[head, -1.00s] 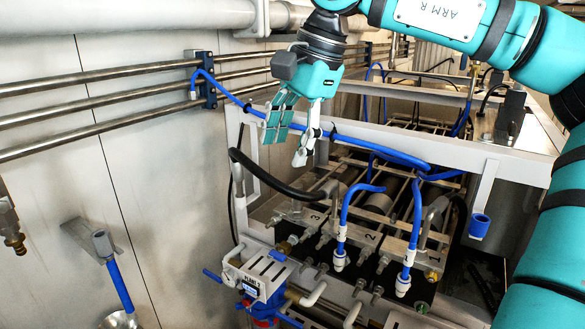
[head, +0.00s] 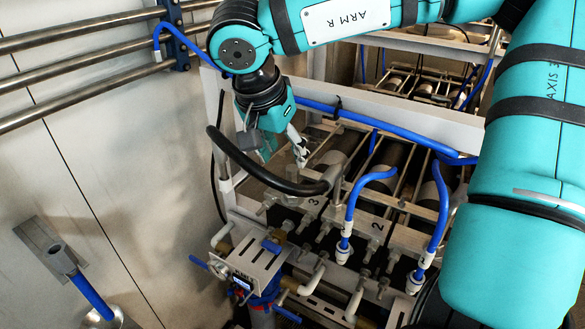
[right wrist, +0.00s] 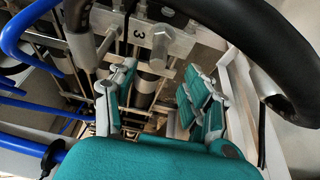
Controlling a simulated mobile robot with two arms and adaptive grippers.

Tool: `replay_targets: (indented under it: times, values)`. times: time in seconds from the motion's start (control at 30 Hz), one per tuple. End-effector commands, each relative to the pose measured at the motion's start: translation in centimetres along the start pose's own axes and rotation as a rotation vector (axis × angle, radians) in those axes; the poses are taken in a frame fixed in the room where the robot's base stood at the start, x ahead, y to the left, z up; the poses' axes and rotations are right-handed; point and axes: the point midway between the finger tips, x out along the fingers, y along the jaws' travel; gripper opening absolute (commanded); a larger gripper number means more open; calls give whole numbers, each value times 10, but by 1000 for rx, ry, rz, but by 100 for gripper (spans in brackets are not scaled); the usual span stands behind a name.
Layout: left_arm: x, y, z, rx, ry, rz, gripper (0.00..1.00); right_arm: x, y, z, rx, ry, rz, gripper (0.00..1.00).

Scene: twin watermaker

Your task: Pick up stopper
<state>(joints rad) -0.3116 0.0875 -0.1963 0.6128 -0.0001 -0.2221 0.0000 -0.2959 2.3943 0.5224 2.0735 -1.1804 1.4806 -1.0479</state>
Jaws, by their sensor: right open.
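My right gripper (head: 281,149) hangs over the near end of the tube rack, by the plate marked 3. In the right wrist view the gripper (right wrist: 157,92) is open, with nothing between its fingers. A grey metal plug with a faceted head (right wrist: 160,43), perhaps the stopper, sits by the 3 mark, beyond the fingertips and apart from them. In the head view a small grey upright piece (head: 292,173) below the fingers may be the same plug; I cannot tell for sure. My left gripper is not in view.
A thick black hose (head: 262,174) arches close to the right gripper and looms large in the right wrist view (right wrist: 262,55). Blue hoses (head: 354,200) rise from the rack's front. A white frame beam (head: 420,124) runs behind. A blue-handled valve unit (head: 257,268) stands in front.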

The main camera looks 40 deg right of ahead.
Motion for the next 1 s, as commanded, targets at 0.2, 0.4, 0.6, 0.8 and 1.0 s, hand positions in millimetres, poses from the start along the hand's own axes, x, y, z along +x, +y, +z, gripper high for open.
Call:
replay_targets:
  times: [0.2, 0.4, 0.6, 0.8, 1.0]
  values:
    - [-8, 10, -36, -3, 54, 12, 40, 14, 0, -1, 0, -1, 0, 50]
    - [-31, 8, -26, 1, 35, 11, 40, 39, 2, -4, -2, -5, 5, 50]
    - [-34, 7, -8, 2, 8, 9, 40, 62, 1, -3, 0, -1, 0, 50]
    - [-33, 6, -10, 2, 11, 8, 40, 64, 1, -3, 1, 0, -2, 50]
    - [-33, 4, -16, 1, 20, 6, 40, 64, 1, -3, 1, 0, -2, 28]
